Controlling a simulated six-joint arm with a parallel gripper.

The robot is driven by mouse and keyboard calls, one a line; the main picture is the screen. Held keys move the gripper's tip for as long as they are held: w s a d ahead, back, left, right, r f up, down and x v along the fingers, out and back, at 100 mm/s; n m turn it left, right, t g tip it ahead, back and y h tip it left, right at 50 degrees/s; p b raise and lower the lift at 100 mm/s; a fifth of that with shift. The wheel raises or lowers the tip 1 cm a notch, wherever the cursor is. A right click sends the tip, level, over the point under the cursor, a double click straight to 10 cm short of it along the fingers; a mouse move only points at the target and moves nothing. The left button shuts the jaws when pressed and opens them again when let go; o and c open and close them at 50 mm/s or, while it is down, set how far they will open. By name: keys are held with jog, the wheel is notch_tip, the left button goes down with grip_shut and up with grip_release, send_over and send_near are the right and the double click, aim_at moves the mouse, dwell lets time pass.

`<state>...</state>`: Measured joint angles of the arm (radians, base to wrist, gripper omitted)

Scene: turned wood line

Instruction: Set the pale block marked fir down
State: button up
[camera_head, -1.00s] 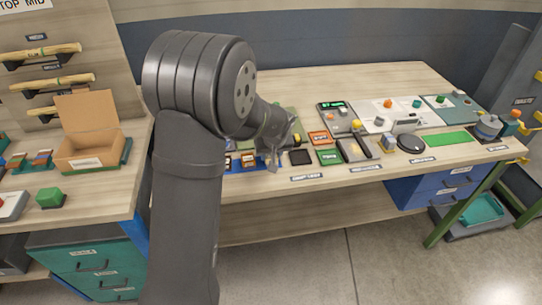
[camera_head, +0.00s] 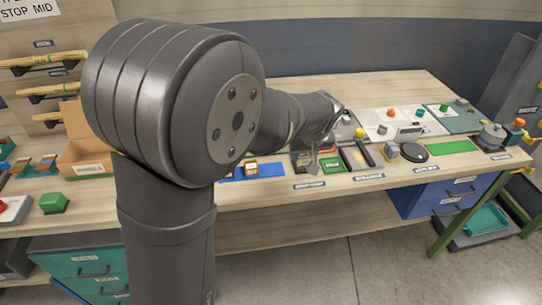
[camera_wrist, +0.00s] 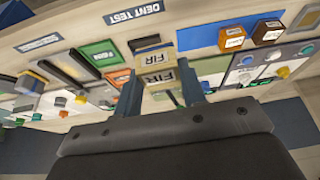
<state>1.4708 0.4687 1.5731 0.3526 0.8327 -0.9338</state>
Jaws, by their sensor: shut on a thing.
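The pale block marked fir (camera_wrist: 157,70) is between the two fingers of my gripper (camera_wrist: 161,88) in the wrist view, with FIR readable on two faces. My gripper is shut on it. In the head view, my gripper (camera_head: 314,152) is over the near side of the bench, behind the dent test label (camera_head: 309,184); the block cannot be made out clearly there. A dark pad (camera_wrist: 146,42) shows just past the block, next to the dent test label (camera_wrist: 125,15). I cannot tell whether the block touches the pad.
A blue mat (camera_head: 229,173) with an amber block (camera_head: 251,169) lies left of my gripper. My arm hides part of the bench.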

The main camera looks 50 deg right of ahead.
jog(key=shift+s+r, duration=0.1)
jog(key=shift+s, duration=0.1)
jog(key=w+a+n+y, duration=0.1)
jog(key=w+a+n, duration=0.1)
jog(key=w+a, duration=0.55)
jog(key=w+a+n, duration=0.2)
jog(key=w+a, duration=0.3)
jog(key=w, duration=0.5)
jog(key=shift+t, duration=0.4)
jog(key=w+a+f, duration=0.1)
jog(key=w+f, duration=0.1)
jog(key=w, duration=0.1)
jog(key=w+a+f, duration=0.1)
jog(key=w+f, duration=0.1)
jog(key=w, duration=0.2)
jog(key=w+a+f, duration=0.1)
jog(key=w+f, duration=0.1)
jog(key=w, duration=0.2)
jog(key=shift+w+a+f, duration=0.15)
jog(key=shift+w+a, duration=0.1)
jog(key=shift+a, duration=0.05)
jog(key=shift+w+f, duration=0.15)
jog(key=shift+w, duration=0.05)
jog(key=shift+a+f, duration=0.1)
jog(key=shift+f, duration=1.9)
jog(key=shift+f, duration=0.1)
